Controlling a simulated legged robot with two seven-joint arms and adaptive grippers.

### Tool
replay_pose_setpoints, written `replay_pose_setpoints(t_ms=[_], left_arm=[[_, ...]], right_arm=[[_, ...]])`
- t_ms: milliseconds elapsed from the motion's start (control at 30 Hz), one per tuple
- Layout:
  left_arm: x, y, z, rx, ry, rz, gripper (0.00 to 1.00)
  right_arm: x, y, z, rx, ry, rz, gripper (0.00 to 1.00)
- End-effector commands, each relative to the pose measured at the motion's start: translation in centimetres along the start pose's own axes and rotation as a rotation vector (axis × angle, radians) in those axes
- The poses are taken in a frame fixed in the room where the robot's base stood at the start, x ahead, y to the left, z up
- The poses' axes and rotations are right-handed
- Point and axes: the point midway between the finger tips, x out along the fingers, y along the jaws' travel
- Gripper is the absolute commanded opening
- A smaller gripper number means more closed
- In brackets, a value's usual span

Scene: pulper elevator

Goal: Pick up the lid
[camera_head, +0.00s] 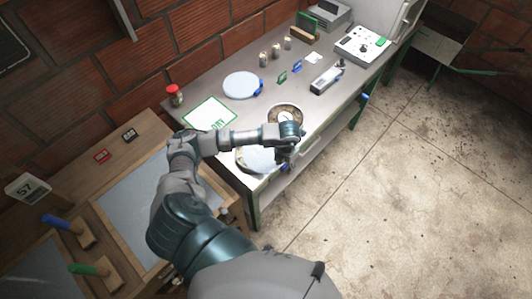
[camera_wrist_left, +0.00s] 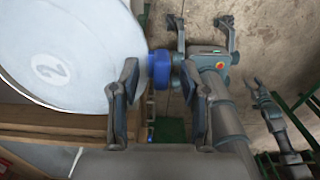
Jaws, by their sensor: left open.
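A pale round lid (camera_head: 257,160) lies at the near end of the grey workbench, partly hidden by my left forearm and gripper. In the left wrist view a large pale lid marked "2" (camera_wrist_left: 50,68) fills the upper left, with a blue handle (camera_wrist_left: 161,69) at its right edge. My left gripper (camera_head: 290,152) is at the lid's right side. Its fingers (camera_wrist_left: 160,100) are apart, with the blue handle showing between them. No grip on the handle shows. My right gripper (camera_wrist_left: 205,38) shows beyond, its fingers apart and empty.
Another pale lid (camera_head: 242,84) with a blue handle lies farther back. A round pan with brown contents (camera_head: 285,117) stands close to my left gripper. A green-edged "DRY" sheet (camera_head: 210,113) and a red-capped jar (camera_head: 174,95) are left. Open floor (camera_head: 400,190) lies right.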

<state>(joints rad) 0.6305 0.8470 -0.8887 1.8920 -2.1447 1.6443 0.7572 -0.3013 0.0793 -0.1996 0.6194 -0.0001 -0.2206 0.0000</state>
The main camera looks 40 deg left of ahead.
Motion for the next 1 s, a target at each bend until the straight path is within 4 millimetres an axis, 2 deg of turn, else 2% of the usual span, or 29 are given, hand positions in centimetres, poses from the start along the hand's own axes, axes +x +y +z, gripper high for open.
replay_pose_setpoints(t_ms=[133,167,300,333,767,1000], left_arm=[[0.0,0.0,0.0,0.0,0.0,0.0,0.46],[0.0,0.0,0.0,0.0,0.0,0.0,0.41],[0.0,0.0,0.0,0.0,-0.001,0.0,0.06],[0.0,0.0,0.0,0.0,-0.001,0.0,0.0],[-0.3,0.0,0.1,0.0,-0.003,0.0,0.0],[-2.5,-0.1,0.1,0.002,-0.006,0.0,0.0]], right_arm=[[0.0,0.0,-0.1,0.0,0.002,0.0,0.52],[0.0,0.0,-0.1,0.0,0.002,0.001,0.52],[0.0,0.1,-0.2,0.0,0.003,0.001,0.52],[0.0,0.1,-0.2,0.0,0.003,0.001,0.52],[0.1,0.1,-0.2,0.0,0.003,0.001,0.52],[0.7,0.1,-0.1,-0.001,0.003,0.001,0.52]])
